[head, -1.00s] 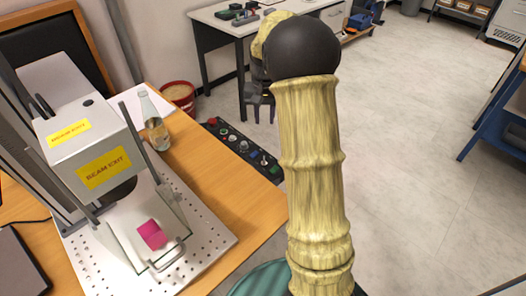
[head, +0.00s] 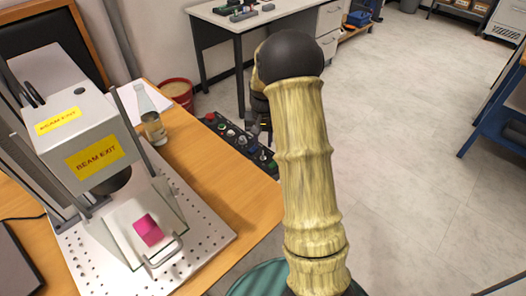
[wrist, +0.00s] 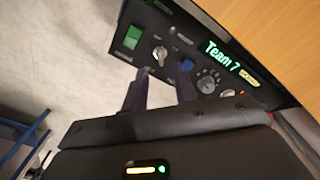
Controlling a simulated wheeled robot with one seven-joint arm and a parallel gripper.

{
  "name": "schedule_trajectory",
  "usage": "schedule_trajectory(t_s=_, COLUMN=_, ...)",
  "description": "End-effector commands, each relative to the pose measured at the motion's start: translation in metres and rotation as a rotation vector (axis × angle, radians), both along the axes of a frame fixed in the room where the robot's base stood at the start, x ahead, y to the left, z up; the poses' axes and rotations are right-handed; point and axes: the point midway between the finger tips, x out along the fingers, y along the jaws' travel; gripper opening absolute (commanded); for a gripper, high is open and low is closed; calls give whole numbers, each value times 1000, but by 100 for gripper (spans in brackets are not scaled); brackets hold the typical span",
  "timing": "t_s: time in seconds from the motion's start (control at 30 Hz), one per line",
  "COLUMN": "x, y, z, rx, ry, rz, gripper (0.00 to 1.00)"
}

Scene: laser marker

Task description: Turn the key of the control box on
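The control box (head: 235,138) is a dark panel along the right edge of the wooden table. In the wrist view, its face (wrist: 175,25) carries a green switch (wrist: 132,37), a blue button (wrist: 187,63), a grey dial (wrist: 207,83) and a green "Team 7" display (wrist: 222,55). A small silver piece that looks like the key (wrist: 160,53) sits between the green switch and the blue button. My gripper (wrist: 164,74) is open, with its two dark fingertips apart just short of the silver piece. Whether they touch the panel is unclear. In the head view my arm partly hides the gripper.
The laser marker (head: 85,140) stands on the table at left, with a pink block (head: 147,230) on its bed. A bottle (head: 153,125) stands near the control box. A red bin (head: 178,92) and a white desk (head: 275,14) are behind.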

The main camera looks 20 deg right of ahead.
Motion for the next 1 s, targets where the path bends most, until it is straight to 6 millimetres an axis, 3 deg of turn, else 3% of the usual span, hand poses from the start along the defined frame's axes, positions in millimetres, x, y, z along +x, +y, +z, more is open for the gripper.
schedule_trajectory(t_s=0.03, x=-1, y=0, z=-12, rx=1, ry=5, rz=0, gripper=28)
schedule_trajectory(t_s=0.23, x=0, y=0, z=-40, rx=1, ry=2, rz=0, gripper=28)
schedule_trajectory(t_s=0.63, x=0, y=0, z=-47, rx=0, ry=0, rz=0, gripper=28)
schedule_trajectory(t_s=0.8, x=0, y=-1, z=-47, rx=0, ry=0, rz=-1, gripper=0)
schedule_trajectory(t_s=1.0, x=0, y=-1, z=-47, rx=0, ry=-1, rz=-2, gripper=0)
